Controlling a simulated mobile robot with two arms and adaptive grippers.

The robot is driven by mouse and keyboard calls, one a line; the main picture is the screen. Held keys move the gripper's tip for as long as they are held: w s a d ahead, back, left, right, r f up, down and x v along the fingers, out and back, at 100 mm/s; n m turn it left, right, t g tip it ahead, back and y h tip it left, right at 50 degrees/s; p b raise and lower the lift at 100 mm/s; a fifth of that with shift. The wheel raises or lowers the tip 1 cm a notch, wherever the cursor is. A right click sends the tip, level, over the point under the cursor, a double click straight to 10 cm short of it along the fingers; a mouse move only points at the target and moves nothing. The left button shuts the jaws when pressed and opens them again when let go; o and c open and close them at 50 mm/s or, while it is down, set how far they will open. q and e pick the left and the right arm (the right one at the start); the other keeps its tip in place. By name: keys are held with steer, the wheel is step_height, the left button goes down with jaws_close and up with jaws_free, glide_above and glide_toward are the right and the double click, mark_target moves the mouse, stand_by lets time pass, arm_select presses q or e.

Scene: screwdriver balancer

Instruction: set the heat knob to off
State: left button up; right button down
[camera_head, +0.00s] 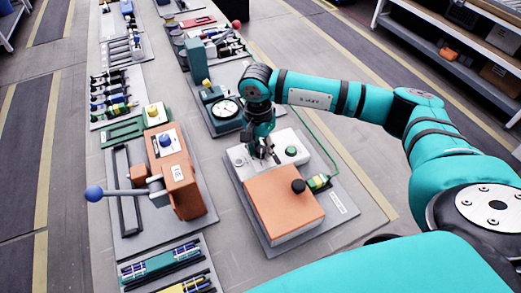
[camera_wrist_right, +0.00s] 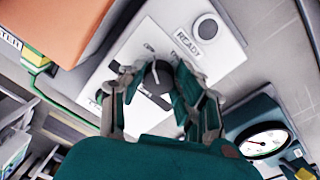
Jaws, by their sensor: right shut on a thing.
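The heat knob (camera_wrist_right: 157,78) is a dark round dial on a white panel (camera_wrist_right: 135,45) and shows between my right fingers in the wrist view. My right gripper (camera_wrist_right: 158,72) is shut on it, with a finger on either side. Small labels sit around the knob, but they are too blurred to read surely, and I cannot tell its exact setting. In the head view my right gripper (camera_head: 263,153) points down onto the white panel and hides the knob. My left gripper is not in view.
An orange box (camera_head: 284,202) with a black ball knob (camera_head: 299,186) adjoins the panel. A grey READY lamp (camera_wrist_right: 207,28) and a dial gauge (camera_wrist_right: 264,139) are close by. An orange lever press (camera_head: 172,175) stands left.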

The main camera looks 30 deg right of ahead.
mark_target(259, 148)
stand_by(0.4)
steer(key=c, duration=0.9)
jaws_free()
steer(key=shift+c, duration=0.2)
steer(key=shift+r, duration=0.1)
step_height(259, 148, up, 12)
steer(key=shift+w, duration=0.3)
steer(key=shift+a, duration=0.1)
